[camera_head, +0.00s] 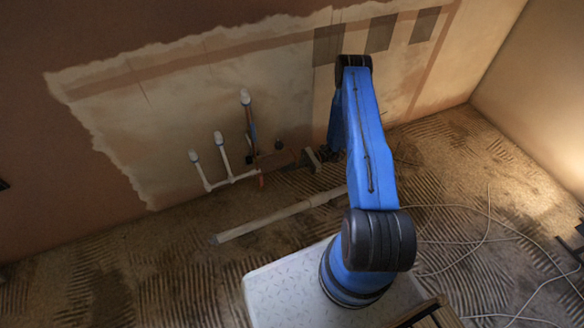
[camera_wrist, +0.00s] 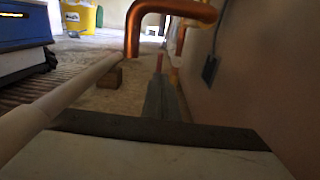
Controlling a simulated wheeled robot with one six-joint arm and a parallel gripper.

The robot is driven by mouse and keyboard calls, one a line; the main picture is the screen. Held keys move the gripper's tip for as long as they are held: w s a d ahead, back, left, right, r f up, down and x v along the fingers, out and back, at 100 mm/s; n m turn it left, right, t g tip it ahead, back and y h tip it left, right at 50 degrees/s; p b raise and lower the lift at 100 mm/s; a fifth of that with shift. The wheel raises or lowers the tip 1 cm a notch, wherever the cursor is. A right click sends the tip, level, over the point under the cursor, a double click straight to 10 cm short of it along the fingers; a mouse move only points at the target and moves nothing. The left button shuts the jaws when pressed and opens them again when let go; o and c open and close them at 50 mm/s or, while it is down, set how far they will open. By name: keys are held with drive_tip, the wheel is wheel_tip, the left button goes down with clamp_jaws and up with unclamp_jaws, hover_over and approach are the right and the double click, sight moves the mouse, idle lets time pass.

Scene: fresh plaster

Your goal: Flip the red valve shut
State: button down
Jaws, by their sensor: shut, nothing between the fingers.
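A small red-orange piece, which looks like the red valve's handle (camera_head: 261,179), shows low by the wall pipes in the head view. In the wrist view, a small reddish piece (camera_wrist: 160,61) shows just past the fingertips; I cannot tell whether it is the same handle or whether they touch. My gripper (camera_head: 313,158) is low near the wall, to the right of the valve, partly hidden by my blue arm. In the wrist view my gripper (camera_wrist: 159,78) is shut and empty, pointing along the wall. The valve body is not clear.
A copper pipe bend (camera_wrist: 172,10) crosses close overhead in the wrist view. A pale pipe (camera_wrist: 75,88) runs along the left, and a yellow bucket (camera_wrist: 78,17) stands farther off. White-capped pipes (camera_head: 220,140) rise by the wall. A long pipe (camera_head: 265,219) lies on the ridged floor.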

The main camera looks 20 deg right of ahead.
drive_tip(key=a, duration=0.8)
drive_tip(key=shift+a, duration=0.4)
drive_tip(key=shift+a+r, duration=0.25)
drive_tip(key=shift+a, duration=0.1)
drive_tip(key=d+r, duration=0.2)
drive_tip(key=d, duration=1.1)
drive_tip(key=shift+d+r, duration=0.15)
drive_tip(key=shift+d, duration=0.25)
drive_tip(key=shift+d, duration=0.1)
